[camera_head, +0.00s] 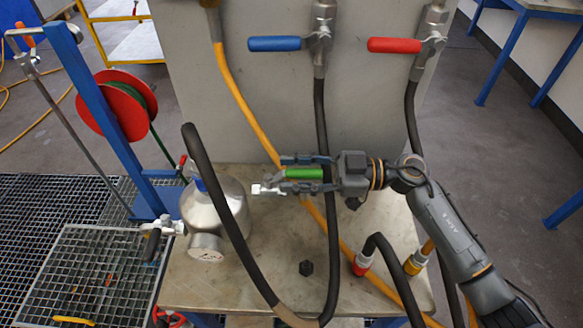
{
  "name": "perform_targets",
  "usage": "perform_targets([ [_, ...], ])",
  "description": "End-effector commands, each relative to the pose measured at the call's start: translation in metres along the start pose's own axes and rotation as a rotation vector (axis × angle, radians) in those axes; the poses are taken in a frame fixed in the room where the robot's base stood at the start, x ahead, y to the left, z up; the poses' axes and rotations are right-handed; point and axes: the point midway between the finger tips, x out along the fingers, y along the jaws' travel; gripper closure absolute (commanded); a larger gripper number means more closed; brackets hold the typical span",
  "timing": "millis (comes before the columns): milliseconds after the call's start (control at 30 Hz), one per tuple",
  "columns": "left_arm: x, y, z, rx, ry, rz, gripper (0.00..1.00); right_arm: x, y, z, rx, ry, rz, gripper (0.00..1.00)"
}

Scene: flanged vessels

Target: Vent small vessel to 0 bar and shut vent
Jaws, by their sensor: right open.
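The small vessel (212,212) is a rounded silver body on the metal table, left of centre. A short silver fitting (206,247) with a pale round face is at its lower front; any reading is too small to tell. A black-handled valve (152,243) is at its left, and a small red handle (182,163) is near its top. My right gripper (286,174) points left, right of the vessel. It is open, with a green handle (304,173) between its fingers; contact cannot be told. A silver fitting (267,189) is by the fingertips. My left gripper is out of view.
A thick black hose (222,208) arches in front of the vessel. A blue lever (274,44) and a red lever (395,45) are on the grey panel (370,110) behind. A yellow hose (240,95) passes behind the gripper. The table (225,292) is partly bare in front.

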Motion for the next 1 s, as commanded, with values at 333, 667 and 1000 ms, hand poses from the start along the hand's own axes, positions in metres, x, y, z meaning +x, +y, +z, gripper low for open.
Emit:
perform_targets([
  [333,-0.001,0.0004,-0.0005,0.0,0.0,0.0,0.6,0.0066,0.0,0.0003,-0.001,-0.001,0.0,0.58],
  [667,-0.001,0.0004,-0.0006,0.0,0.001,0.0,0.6,0.0063,0.0001,0.0002,-0.001,-0.001,0.0,1.0],
  [1000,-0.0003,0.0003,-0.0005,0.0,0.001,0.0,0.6,0.0056,0.0008,0.0002,0.0,0.002,-0.009,1.0],
])
